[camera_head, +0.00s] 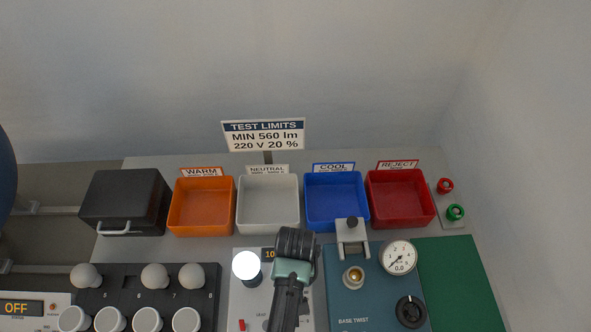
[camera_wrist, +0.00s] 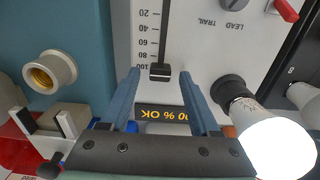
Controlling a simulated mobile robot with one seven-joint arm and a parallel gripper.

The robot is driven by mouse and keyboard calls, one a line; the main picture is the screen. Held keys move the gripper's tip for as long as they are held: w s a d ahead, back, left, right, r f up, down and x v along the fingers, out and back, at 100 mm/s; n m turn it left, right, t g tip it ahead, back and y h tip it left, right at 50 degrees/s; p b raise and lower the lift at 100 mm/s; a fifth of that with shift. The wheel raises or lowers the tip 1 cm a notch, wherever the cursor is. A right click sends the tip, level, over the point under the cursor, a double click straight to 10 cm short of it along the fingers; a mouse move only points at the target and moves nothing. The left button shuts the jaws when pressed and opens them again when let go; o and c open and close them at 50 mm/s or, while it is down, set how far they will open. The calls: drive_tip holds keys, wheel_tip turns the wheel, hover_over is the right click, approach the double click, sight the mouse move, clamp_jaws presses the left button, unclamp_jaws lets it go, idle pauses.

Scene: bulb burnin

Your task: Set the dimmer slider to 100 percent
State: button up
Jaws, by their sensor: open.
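The dimmer slider's dark knob (camera_wrist: 160,72) sits at the 100 end of its printed scale (camera_wrist: 145,42) in the wrist view. The display (camera_wrist: 165,114) beside it appears upside down and reads "00 % OK", its first part hidden by a finger. My gripper (camera_wrist: 158,78) is open, its two blue fingers apart on either side of the knob, with a visible gap on each side. In the head view my wrist (camera_head: 294,268) covers the slider; only "10" shows on the display (camera_head: 269,254).
A lit bulb (camera_head: 246,265) stands left of my wrist, close to a finger in the wrist view (camera_wrist: 275,145). The blue base twist station (camera_head: 375,300) is to the right. Coloured bins stand behind, including a white one (camera_head: 268,228).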

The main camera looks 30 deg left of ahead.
wheel_tip(320, 180, up, 13)
idle(0.4)
idle(0.4)
